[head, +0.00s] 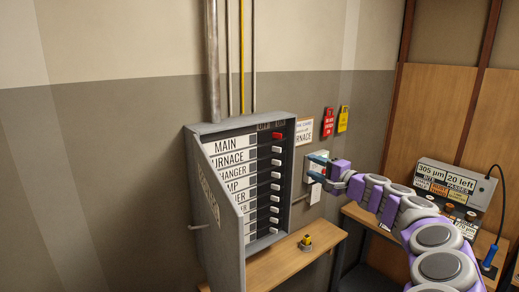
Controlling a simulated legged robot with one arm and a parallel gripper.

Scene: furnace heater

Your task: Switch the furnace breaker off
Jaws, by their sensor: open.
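The grey breaker panel (291,180) stands on a wooden shelf against the wall, its door (222,230) swung open to the left. Labelled rows run down inside, with a red switch (277,136) beside MAIN. The second label, FURNACE (233,157), has its first letter hidden by the door edge. A white switch (277,149) sits at the right end of that row; its position is too small to tell. My gripper (313,168) is open, just right of the panel in the picture, with no visible contact with the furnace switch. Its teal fingers point left.
A small yellow-topped device (305,243) sits on the shelf (275,265). A pale wall box (316,157) is partly hidden behind my gripper. A grey control box (450,185) stands on a bench at the right. Pipes rise above the panel.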

